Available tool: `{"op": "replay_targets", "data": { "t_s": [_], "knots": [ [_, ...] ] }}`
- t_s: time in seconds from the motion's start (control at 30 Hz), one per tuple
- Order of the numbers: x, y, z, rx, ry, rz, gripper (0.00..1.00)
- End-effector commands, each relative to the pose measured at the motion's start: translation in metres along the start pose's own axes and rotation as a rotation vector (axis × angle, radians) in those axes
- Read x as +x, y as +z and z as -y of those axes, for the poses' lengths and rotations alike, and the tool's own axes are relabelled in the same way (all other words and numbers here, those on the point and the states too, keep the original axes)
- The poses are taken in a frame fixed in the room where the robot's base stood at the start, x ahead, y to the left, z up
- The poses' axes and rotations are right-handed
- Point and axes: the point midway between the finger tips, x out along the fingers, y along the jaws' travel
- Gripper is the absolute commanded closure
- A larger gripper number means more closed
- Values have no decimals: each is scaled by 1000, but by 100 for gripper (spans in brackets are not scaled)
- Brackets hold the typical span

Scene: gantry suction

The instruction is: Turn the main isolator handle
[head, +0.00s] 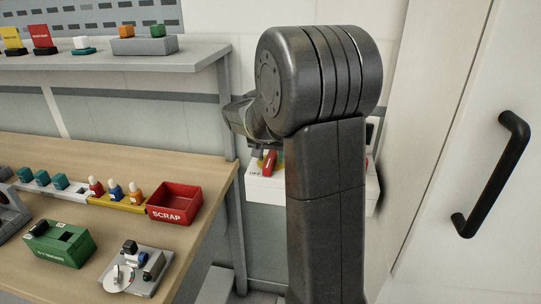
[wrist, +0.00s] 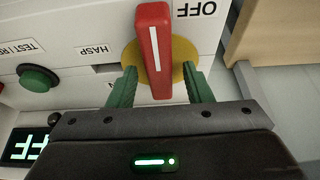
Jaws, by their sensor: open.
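The main isolator handle (wrist: 153,50) is a red lever with a white stripe on a round yellow plate (wrist: 181,68), on a white panel (wrist: 70,22). In the wrist view it points toward the top of the picture, with the printed word OFF to its right. My gripper (wrist: 158,84) is open, its green fingers on either side of the handle's lower part; I cannot tell whether they touch it. In the head view the handle (head: 269,161) shows small beside my arm, which hides much of the panel, and the fingers are hard to make out.
In the wrist view a green button (wrist: 38,78) and a HASP label lie left of the handle, and a lit display (wrist: 30,146) sits lower left. In the head view a workbench (head: 190,235) with a red SCRAP bin (head: 175,203) stands left, and a black door handle (head: 492,175) right.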

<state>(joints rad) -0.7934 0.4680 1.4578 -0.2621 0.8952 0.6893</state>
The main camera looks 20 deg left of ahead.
Motion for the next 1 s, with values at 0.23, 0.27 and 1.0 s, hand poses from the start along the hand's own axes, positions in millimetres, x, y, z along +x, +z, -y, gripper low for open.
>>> {"op": "replay_targets", "data": {
  "t_s": [0.23,0.27,1.0],
  "knots": [
    [3,0,0,0,0,0,55],
    [3,0,0,0,0,0,55],
    [2,-1,-2,-57,-24,-1,100]
  ]
}}
